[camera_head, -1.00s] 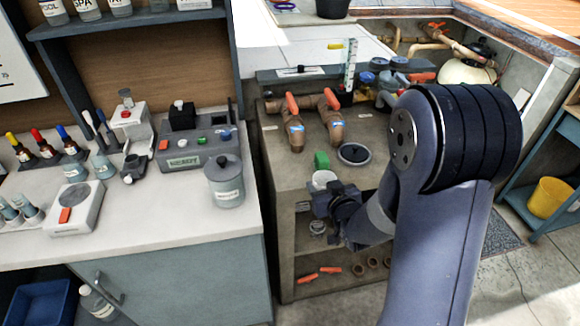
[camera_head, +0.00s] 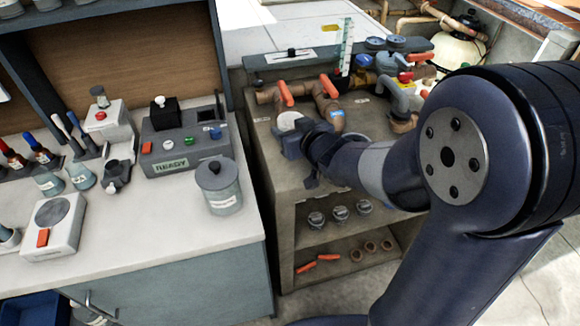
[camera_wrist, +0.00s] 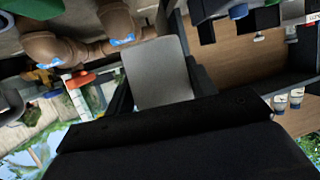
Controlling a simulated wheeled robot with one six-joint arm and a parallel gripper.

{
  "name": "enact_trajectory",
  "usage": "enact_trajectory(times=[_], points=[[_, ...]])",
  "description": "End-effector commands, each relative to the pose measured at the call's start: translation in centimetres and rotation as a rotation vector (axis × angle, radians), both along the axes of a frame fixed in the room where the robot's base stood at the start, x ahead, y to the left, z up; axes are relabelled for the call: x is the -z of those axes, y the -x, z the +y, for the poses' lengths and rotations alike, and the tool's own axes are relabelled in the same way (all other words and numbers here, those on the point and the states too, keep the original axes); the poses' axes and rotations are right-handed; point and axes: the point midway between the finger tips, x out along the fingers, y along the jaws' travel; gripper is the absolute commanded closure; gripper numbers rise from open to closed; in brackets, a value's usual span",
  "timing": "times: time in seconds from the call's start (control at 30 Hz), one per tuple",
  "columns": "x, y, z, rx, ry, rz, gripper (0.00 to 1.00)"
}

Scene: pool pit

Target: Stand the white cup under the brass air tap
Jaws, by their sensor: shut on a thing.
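The white cup (camera_head: 289,121) is held in my gripper (camera_head: 290,140), above the grey bench by the pipes. In the wrist view the cup (camera_wrist: 158,72) fills the space between the jaws. Two brass-brown taps with orange handles stand at the back of the bench, the left tap (camera_head: 268,96) and the right tap (camera_head: 326,98). The cup is in front of them and overlaps the left tap's lower part in the head view. Their blue-tagged outlets (camera_wrist: 52,48) are beside the cup in the wrist view. I cannot read which is the air tap.
A green block (camera_wrist: 35,8) is near the taps. Blue-topped valves and grey pipework (camera_head: 395,95) stand to the right. A clear scale tube (camera_head: 346,48) rises behind. The left counter (camera_head: 150,235) carries a grey canister (camera_head: 219,187) and a control box (camera_head: 185,140).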

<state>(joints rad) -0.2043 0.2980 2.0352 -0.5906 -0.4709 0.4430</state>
Motion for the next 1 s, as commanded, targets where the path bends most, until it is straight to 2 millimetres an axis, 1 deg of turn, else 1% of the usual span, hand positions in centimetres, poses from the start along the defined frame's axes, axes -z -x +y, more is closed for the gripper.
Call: enact_trajectory(times=[0.07, 0.17, 0.2, 0.3, 0.37, 0.47, 0.73, 0.83, 1.0], points=[[0.5, 0.0, 0.0, 0.0, 0.0, 0.002, 0.69], [2.2, 0.0, 0.0, 0.0, 0.0, 0.005, 0.69], [3.1, 0.0, 0.0, 0.001, 0.001, 0.008, 0.69], [4.7, 0.0, 0.0, 0.0, 0.0, 0.007, 0.69], [5.5, 0.0, 0.0, 0.0, 0.001, 0.005, 0.69], [6.0, 0.0, 0.0, 0.0, 0.0, 0.002, 0.69], [9.2, 0.0, 0.0, 0.0, 0.001, 0.003, 0.69], [9.7, 0.0, 0.0, 0.001, 0.001, 0.001, 0.69], [9.6, 0.0, 0.0, 0.001, 0.0, -0.001, 0.69]])
